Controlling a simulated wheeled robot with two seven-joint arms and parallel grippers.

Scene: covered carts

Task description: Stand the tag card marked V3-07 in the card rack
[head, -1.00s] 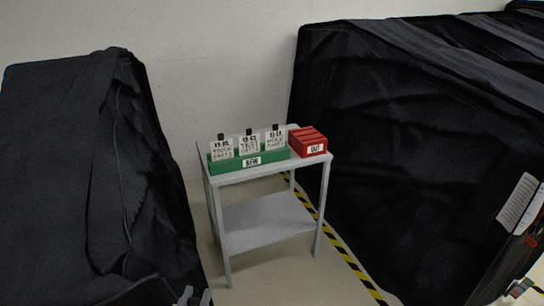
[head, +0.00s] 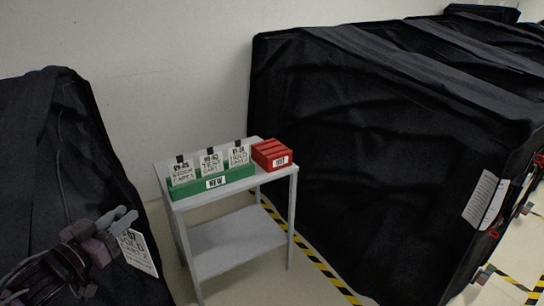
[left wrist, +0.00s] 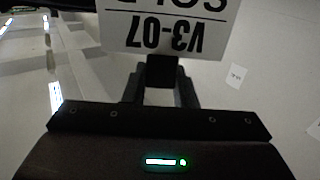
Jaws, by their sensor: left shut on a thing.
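The white tag card (head: 138,252) hangs tilted below my left gripper (head: 124,222) in the head view, at the lower left. In the left wrist view the card (left wrist: 168,38) appears upside down and reads V3-07. The right gripper is out of view.
The grey two-shelf cart (head: 238,232) stands against the wall. Black-covered carts flank it: one at the left (head: 100,150), close to my left arm, and a large one at the right (head: 370,160). Yellow-black tape (head: 315,262) runs along the floor beside the right one.

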